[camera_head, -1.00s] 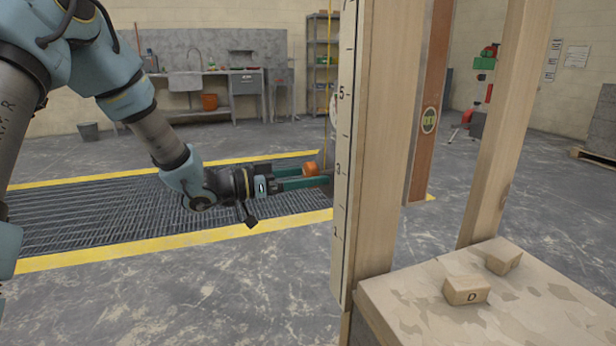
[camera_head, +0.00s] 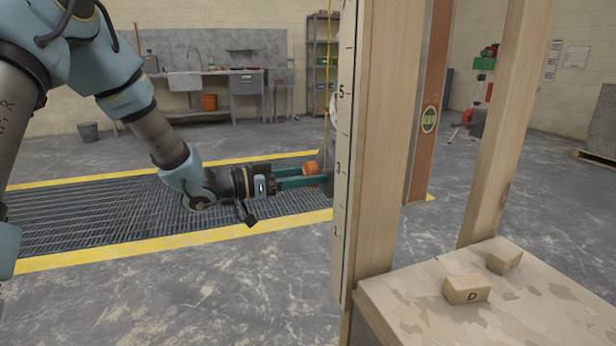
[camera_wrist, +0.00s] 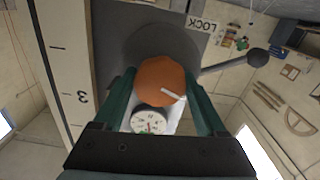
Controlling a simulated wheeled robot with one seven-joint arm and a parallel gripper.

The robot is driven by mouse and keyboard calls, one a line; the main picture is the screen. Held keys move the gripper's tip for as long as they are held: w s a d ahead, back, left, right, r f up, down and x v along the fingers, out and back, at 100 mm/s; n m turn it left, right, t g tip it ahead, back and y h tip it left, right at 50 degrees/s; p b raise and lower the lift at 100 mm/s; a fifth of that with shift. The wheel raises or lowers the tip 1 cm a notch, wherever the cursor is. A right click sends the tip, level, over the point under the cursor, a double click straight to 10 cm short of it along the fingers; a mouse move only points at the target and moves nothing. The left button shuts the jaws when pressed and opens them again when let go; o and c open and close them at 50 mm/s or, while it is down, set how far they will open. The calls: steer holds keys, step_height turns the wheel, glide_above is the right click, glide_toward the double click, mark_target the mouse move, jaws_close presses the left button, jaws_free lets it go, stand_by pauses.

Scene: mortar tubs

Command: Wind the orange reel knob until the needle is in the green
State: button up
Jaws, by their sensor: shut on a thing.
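In the head view the knob (camera_head: 310,168) shows as a small orange shape at the fingertips of my gripper (camera_head: 312,176), beside the post. A white round gauge (camera_wrist: 149,121) lies just below the knob in the wrist view. Its dial is small, and I cannot tell which zone the needle points to. A dark reel disc (camera_wrist: 160,45) is behind the knob.
A lever with a dark ball end (camera_wrist: 257,57) reaches out right of the knob, near a LOCK label (camera_wrist: 203,23). The numbered wooden post (camera_head: 345,150) stands close to the fingertips.

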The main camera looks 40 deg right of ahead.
steer(key=m+b, duration=0.2)
steer(key=m, duration=0.1)
steer(key=shift+f, duration=0.2)
steer(key=shift+r+m, duration=0.15)
steer(key=shift+m, duration=0.55)
steer(key=o, duration=1.3)
steer(key=v, duration=1)
steer(key=shift+a, duration=0.4)
steer(key=shift+w, duration=0.1)
